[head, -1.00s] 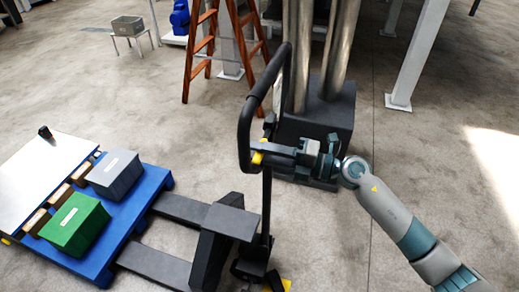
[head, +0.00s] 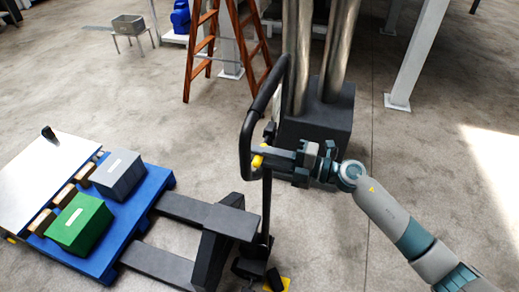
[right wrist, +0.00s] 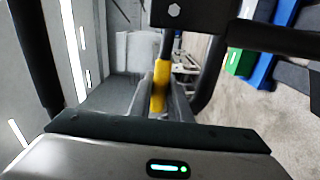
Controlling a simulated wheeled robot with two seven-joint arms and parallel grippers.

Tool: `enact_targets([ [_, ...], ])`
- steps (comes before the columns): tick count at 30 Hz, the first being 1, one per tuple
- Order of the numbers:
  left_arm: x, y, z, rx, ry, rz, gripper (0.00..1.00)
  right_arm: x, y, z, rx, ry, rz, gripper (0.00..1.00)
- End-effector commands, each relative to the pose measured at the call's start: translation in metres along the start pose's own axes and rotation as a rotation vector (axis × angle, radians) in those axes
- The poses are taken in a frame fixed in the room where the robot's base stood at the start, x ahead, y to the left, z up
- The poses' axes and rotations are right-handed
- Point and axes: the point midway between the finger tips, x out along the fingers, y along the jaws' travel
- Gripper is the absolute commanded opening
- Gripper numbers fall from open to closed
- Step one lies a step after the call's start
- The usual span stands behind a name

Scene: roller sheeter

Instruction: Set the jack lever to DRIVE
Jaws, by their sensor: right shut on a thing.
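The pallet jack's black loop handle (head: 246,140) stands on its upright shaft in the middle of the head view. A small yellow jack lever (head: 257,161) sits inside the loop's lower end. My right gripper (head: 264,153) reaches in from the right and is shut on the lever. In the right wrist view the yellow lever (right wrist: 160,86) shows between the fingers, with its lower end hidden by the gripper. The lever's setting cannot be read from these views. My left gripper is not in view.
The jack's dark forks (head: 205,213) point left toward a blue pallet (head: 150,190) carrying a green box (head: 78,224) and a grey box (head: 116,175). A dark machine base (head: 318,125) with metal columns stands close behind the handle. A wooden ladder (head: 193,60) is at the back.

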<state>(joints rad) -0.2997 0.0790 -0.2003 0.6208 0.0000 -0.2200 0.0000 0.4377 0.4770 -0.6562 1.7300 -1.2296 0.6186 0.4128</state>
Motion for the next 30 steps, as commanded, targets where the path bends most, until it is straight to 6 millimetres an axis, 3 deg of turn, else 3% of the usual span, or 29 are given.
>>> enact_targets([
  [1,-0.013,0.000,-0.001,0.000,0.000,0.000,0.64,-0.001,0.008,0.000,0.025,-0.001,-0.002,0.00],
  [9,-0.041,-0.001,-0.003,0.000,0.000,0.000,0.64,0.000,0.019,0.001,0.160,-0.001,-0.001,0.00],
  [22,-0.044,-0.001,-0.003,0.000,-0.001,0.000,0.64,-0.001,0.018,0.002,0.201,-0.002,0.000,0.00],
  [23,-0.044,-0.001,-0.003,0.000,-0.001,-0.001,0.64,-0.001,0.018,0.002,0.201,-0.002,0.000,0.19],
  [24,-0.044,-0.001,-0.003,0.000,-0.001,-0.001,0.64,-0.001,0.018,0.002,0.201,-0.002,0.000,0.25],
  [30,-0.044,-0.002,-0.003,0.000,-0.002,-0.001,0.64,0.000,0.018,0.002,0.200,-0.001,0.000,0.25],
])
